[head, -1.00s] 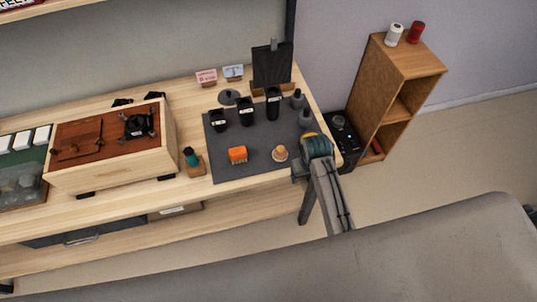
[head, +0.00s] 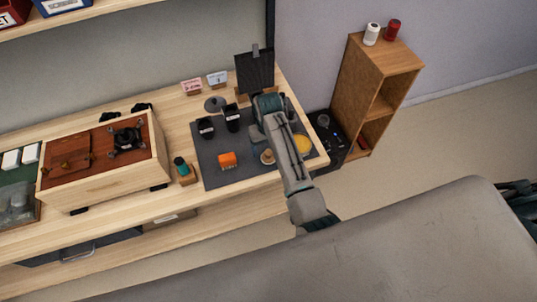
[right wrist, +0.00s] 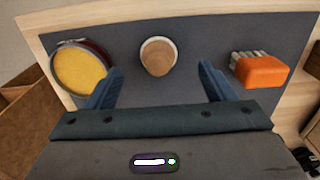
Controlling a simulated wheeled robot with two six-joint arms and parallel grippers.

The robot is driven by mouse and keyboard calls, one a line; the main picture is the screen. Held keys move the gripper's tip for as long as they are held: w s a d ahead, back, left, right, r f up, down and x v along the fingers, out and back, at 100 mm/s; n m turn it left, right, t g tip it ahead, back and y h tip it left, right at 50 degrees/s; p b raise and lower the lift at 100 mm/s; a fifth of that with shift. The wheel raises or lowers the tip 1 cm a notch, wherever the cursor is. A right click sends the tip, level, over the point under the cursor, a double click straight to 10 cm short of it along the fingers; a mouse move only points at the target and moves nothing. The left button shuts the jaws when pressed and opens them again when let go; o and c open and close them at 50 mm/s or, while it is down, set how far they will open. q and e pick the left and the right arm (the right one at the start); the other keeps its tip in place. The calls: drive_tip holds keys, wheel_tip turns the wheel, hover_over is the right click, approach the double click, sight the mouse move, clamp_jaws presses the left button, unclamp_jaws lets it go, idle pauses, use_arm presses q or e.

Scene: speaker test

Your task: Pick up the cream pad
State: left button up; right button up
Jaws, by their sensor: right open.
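The cream pad (head: 266,157) is a small round cream piece with a tan part, on the grey mat in the head view. My right forearm partly covers its right side. In the right wrist view the cream pad (right wrist: 158,57) lies ahead, between the directions of the two fingers. My right gripper (right wrist: 160,69) is open and empty, its dark blue fingers spread wide on either side. They appear not to touch the pad. In the head view my arm hides the fingers. My left gripper is not in view.
The grey mat (head: 212,172) also holds an orange block (head: 227,160) left of the pad and a round yellow piece (head: 302,143) right of it. Black cups (head: 232,118) and a dark upright board (head: 255,72) stand behind. A wooden shelf (head: 372,85) stands right.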

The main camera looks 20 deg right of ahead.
sight(268, 153)
drive_tip(key=shift+w+d+f+p, duration=0.1)
drive_tip(key=shift+f+p, duration=0.3)
drive_tip(key=shift+f, duration=0.1)
drive_tip(key=f, duration=0.1)
drive_tip(key=f+p, duration=0.1)
drive_tip(key=f, duration=0.2)
drive_tip(key=shift+w+p, duration=0.25)
drive_tip(key=shift+p, duration=0.05)
drive_tip(key=shift+d+f, duration=0.1)
drive_tip(key=shift+f, duration=0.15)
drive_tip(key=c, duration=1.1)
